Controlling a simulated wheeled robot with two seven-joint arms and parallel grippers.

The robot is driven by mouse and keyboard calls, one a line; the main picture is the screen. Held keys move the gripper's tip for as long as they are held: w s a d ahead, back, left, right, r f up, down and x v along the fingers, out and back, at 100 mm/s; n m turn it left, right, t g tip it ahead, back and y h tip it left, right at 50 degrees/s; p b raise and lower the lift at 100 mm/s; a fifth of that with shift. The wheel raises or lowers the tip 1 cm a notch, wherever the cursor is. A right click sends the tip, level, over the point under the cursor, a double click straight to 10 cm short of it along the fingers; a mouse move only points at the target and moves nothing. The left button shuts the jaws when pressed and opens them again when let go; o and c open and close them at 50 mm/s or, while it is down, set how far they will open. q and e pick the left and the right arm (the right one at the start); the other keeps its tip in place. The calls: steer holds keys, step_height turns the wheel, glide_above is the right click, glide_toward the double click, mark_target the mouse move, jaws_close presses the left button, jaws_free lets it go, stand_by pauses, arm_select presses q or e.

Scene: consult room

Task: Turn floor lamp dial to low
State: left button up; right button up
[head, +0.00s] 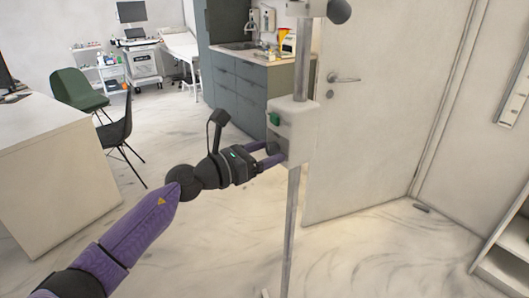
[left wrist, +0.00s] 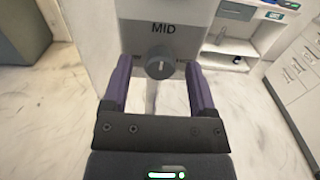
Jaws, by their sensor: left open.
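The floor lamp (head: 290,225) stands in front of me on a thin pole, with a pale control box on it in the head view. In the left wrist view the box's panel (left wrist: 190,12) carries the label MID above a round grey dial (left wrist: 159,63). A pale pointer line shows on the dial's face; smaller labels at its sides are too small to read surely. My left gripper (head: 276,153) is open at the box's lower front. In the left wrist view its purple fingers (left wrist: 160,80) stand on either side of the dial, apart from it. My right gripper is not in view.
A door (head: 385,120) is close behind the lamp. A white desk (head: 50,190) and dark chair (head: 116,130) stand left. Floor around the pole is clear.

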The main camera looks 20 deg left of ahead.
arm_select(q)
jaws_close()
stand_by(0.3)
steer(key=n+p, duration=0.2)
steer(key=n, duration=0.1)
steer(key=shift+r+n+p, duration=0.15)
steer(key=shift+n+p, duration=0.25)
steer(key=n+p, duration=0.3)
steer(key=n, duration=0.2)
steer(key=n+p, duration=0.2)
steer(key=n, duration=0.3)
steer(key=shift+p, duration=0.35)
steer(key=n+p, duration=0.1)
steer(key=n, duration=0.2)
steer(key=shift+n+p, duration=0.45)
steer(key=shift+n, duration=0.15)
steer(key=shift+s, duration=0.1)
